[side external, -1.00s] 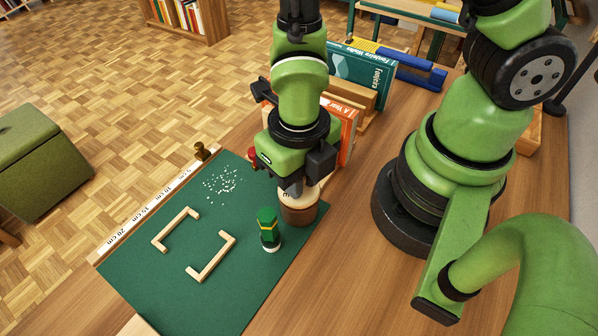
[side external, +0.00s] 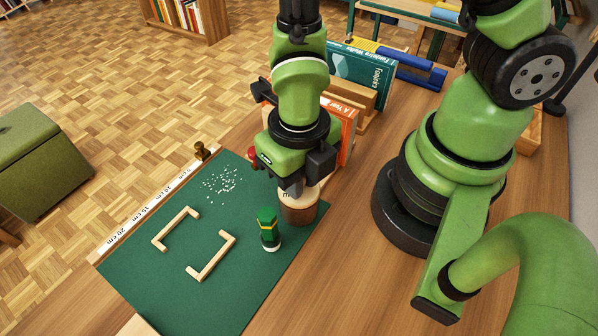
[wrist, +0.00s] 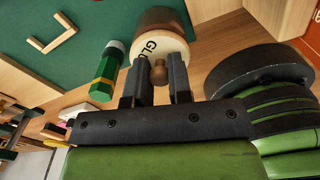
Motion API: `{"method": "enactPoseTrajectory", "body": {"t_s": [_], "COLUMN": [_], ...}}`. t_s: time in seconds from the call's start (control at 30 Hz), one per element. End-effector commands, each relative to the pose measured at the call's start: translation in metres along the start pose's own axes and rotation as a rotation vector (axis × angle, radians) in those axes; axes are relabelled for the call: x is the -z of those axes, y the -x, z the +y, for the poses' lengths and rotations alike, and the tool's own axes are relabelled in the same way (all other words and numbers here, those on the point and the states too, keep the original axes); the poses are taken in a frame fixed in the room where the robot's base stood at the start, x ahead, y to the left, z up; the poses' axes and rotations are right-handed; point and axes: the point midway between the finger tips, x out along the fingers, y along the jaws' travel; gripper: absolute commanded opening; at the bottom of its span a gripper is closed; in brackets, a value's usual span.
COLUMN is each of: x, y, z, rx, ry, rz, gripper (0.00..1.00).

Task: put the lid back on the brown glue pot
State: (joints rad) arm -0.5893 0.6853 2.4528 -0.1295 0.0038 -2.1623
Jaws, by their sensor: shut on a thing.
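The brown glue pot (side external: 300,213) stands upright near the right edge of the green mat. Its cream lid (side external: 312,197) with dark lettering is over the pot's mouth, partly hidden by my gripper (side external: 293,190). In the wrist view, the lid (wrist: 172,46) lies against the brown pot (wrist: 158,18), and its wooden knob (wrist: 158,74) is between my two fingers (wrist: 161,66). My gripper is shut on the knob. I cannot tell whether the lid is fully seated or slightly above the rim.
A green glue bottle (side external: 268,229) stands close to the pot. Two wooden corner pieces (side external: 211,257) and white crumbs (side external: 222,184) lie on the green mat (side external: 200,305). Books (side external: 348,130) stand behind my gripper. The mat's front is clear.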

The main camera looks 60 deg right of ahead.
Motion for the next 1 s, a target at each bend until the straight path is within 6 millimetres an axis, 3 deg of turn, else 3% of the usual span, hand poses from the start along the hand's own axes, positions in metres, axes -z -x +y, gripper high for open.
{"method": "enactPoseTrajectory", "body": {"t_s": [0.83, 0.87, 1.0], "x": [-0.0001, -0.0001, -0.0001], "y": [-0.0021, -0.0021, -0.0021], "z": [0.0000, 0.0000, 0.0000], "rx": [-0.001, -0.001, -0.001], "ry": [-0.001, -0.001, -0.001], "rz": [0.001, 0.001, 0.001], "gripper": [0.00, 0.22, 0.49]}}
